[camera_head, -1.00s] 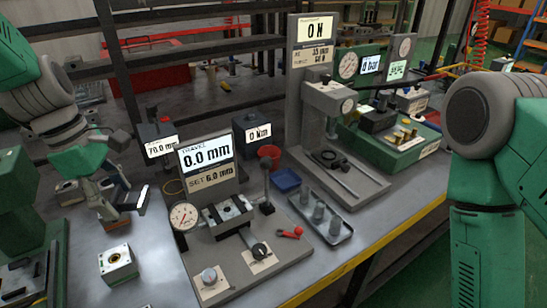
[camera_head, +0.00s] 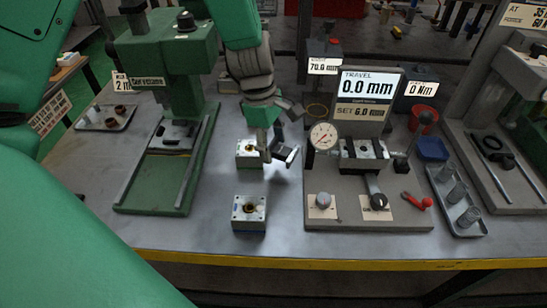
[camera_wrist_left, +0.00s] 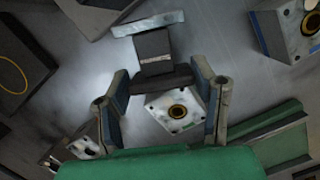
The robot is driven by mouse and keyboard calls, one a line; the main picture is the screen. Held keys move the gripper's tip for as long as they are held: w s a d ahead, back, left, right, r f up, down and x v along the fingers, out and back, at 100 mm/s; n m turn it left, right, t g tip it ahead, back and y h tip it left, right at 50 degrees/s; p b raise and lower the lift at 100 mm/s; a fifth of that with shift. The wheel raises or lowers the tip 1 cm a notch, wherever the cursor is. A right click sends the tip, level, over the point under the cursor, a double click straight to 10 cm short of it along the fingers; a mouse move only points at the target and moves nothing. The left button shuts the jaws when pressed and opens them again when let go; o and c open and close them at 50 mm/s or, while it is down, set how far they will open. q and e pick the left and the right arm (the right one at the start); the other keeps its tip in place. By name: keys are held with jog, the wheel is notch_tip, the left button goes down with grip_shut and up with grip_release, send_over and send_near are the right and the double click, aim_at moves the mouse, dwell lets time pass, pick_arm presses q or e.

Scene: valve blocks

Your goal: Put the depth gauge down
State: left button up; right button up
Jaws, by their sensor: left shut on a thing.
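My left gripper (camera_head: 272,147) is at mid-table, left of the travel station. In the left wrist view my left gripper (camera_wrist_left: 160,88) has a finger on each side of the depth gauge, a dark block (camera_wrist_left: 153,48) with a small label and a pale bar across its far end. It is shut on the gauge's wide dark end. In the head view the gauge (camera_head: 287,153) is small and tilted, seemingly above the table; its clearance cannot be told. A pale valve block (camera_wrist_left: 175,108) with a brass-ringed hole shows beneath the gripper. My right gripper is not in view.
One valve block (camera_head: 249,153) sits just left of the gripper and another (camera_head: 248,212) nearer the front edge. The travel station (camera_head: 345,205) with its dial stands to the right. A green press (camera_head: 160,180) stands left. Bare table lies around the front block.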

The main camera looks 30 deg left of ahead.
aim_at(273, 157)
pick_arm(q)
notch_tip(273, 157, down, 3)
jog(key=shift+s+f+b, duration=0.1)
jog(key=shift+b, duration=0.25)
jog(key=shift+f, duration=0.35)
jog(key=o, duration=1.4)
